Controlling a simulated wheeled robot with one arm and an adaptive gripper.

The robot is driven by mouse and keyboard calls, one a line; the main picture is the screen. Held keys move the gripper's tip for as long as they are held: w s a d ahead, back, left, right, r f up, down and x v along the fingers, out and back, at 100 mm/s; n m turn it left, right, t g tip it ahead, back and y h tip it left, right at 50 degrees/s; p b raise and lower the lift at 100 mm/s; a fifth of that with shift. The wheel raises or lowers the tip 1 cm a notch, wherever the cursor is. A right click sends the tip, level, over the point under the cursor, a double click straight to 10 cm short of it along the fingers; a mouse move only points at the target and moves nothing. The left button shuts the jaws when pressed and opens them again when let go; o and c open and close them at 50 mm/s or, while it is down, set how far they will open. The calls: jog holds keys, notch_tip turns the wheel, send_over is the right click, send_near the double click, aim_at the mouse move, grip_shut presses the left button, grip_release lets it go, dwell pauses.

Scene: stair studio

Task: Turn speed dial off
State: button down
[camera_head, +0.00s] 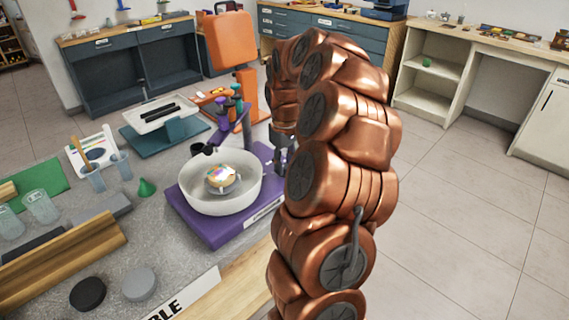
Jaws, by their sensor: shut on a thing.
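The purple machine base (231,228) stands on the grey worktop and carries a white round bowl (193,203). A small disc with multicoloured paint patches (221,176) lies in the middle of the bowl. My dark gripper (277,161) is at the right rear side of the purple base, largely covered by my copper arm. It is low against the base and shut on what seems to be the speed dial. The dial itself is hidden, so its setting cannot be read.
Bottles with coloured caps (236,97) stand in a purple holder behind the bowl. An orange stand (230,42) rises behind it. A green funnel (146,187), cups (121,165) and a wooden rail (70,250) are to the left. The floor at right is clear.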

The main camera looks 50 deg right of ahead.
dwell(0.5)
jog(key=c, duration=0.8)
grip_release()
jog(key=shift+r, duration=0.1)
notch_tip(320, 180, up, 12)
jog(key=shift+f, duration=0.1)
